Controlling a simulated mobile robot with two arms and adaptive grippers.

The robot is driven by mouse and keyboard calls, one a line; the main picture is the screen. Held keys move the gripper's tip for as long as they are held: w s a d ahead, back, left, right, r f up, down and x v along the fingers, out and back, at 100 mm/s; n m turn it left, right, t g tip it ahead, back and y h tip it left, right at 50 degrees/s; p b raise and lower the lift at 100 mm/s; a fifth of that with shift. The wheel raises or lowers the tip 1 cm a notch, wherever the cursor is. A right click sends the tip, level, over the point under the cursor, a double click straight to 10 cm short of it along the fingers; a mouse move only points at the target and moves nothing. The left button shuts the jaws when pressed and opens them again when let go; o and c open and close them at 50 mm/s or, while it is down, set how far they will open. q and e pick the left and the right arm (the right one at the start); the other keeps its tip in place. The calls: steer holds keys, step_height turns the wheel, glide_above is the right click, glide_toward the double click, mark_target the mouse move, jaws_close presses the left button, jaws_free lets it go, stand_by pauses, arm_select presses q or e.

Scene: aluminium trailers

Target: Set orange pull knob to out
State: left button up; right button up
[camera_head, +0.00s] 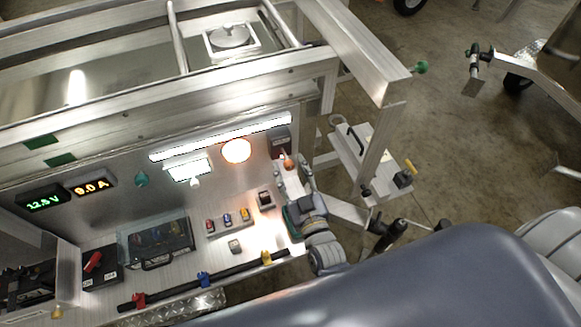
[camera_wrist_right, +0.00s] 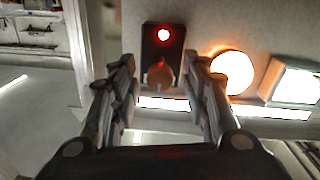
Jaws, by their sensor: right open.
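The orange pull knob (camera_head: 288,164) sits on a small dark box (camera_head: 280,140) at the right end of the metal panel. In the right wrist view the knob (camera_wrist_right: 160,74) is round and orange-brown, below a lit red lamp (camera_wrist_right: 163,35) on the same box. My right gripper (camera_head: 293,172) is at the knob in the head view. In the wrist view its two fingers (camera_wrist_right: 160,75) are open, one on each side of the knob, with gaps visible. Whether the knob is in or out cannot be told. My left gripper is not in view.
A glowing orange round lamp (camera_head: 236,151) and a white light bar (camera_head: 222,136) are left of the box. Below are several coloured switches (camera_head: 228,219), a clear-lidded case (camera_head: 156,240) and a dark rail (camera_head: 205,280). The trailer's corner post (camera_head: 380,150) stands to the right.

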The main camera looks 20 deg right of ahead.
steer(key=s, duration=1.1)
steer(key=shift+s, duration=0.15)
